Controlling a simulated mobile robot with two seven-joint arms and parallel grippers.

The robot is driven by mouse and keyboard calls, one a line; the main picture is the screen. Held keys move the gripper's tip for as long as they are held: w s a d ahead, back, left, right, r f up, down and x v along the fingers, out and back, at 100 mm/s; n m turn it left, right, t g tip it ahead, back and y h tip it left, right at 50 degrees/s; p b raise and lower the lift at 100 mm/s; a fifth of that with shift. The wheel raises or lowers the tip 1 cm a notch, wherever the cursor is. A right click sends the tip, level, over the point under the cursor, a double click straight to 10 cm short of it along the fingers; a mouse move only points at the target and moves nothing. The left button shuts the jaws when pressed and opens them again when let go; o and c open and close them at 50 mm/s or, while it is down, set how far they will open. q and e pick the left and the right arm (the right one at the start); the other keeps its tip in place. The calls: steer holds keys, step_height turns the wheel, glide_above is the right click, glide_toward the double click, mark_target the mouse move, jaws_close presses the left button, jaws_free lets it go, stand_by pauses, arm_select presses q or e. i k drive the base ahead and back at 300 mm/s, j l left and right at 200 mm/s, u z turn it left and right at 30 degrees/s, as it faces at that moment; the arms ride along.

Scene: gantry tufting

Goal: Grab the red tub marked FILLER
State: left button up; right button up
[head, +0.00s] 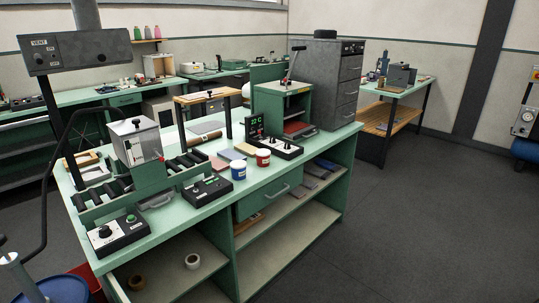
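A small red tub (263,158) with a light lid or rim stands upright on the green workbench, near its front edge. A blue tub (238,170) of similar size stands just left of it. Both have pale labels, but the lettering is too small to read. Neither of my grippers is in view.
The green workbench (290,178) also holds a roller conveyor, a control box (207,190) left of the tubs and a switch panel (277,147) behind them. A grey drawer cabinet (327,85) stands at the right end. The floor (420,230) at right is clear.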

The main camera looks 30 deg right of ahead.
mark_target(263, 155)
steer(key=i+l+u, duration=0.1)
steer(key=l, duration=0.9)
steer(key=l+u, duration=0.1)
steer(key=l, duration=0.95)
steer(key=i+l, duration=0.15)
steer(key=l, duration=0.2)
steer(key=i+l+u, duration=0.1)
steer(key=l, duration=0.2)
steer(key=i+l, duration=0.15)
steer(key=l, duration=0.2)
steer(key=i+l+u, duration=0.1)
steer(key=l, duration=0.25)
steer(key=i+l, duration=0.15)
steer(key=l, duration=0.2)
steer(key=i+l+u, duration=0.1)
steer(key=l, duration=0.25)
